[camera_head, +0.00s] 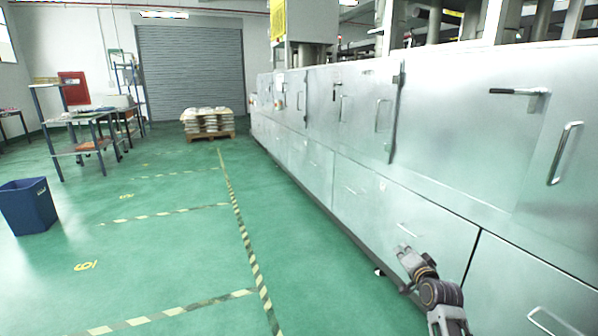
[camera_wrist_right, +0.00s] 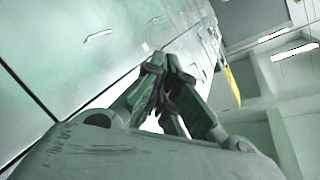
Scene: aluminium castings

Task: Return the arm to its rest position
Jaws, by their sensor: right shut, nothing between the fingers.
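My right gripper (camera_head: 402,270) is at the lower right of the head view, in front of the metal machine. Its arm comes in from the bottom edge. In the right wrist view the fingers (camera_wrist_right: 156,62) of this gripper meet at their tips, shut with nothing between them. My left gripper and left arm are not in view.
A long silver machine (camera_head: 440,135) with doors and handles runs along the right side, close to my right arm. A blue bin (camera_head: 28,207), a work table (camera_head: 85,118) and a loaded pallet (camera_head: 208,123) stand at the left and back. The green floor (camera_head: 170,250) between is clear.

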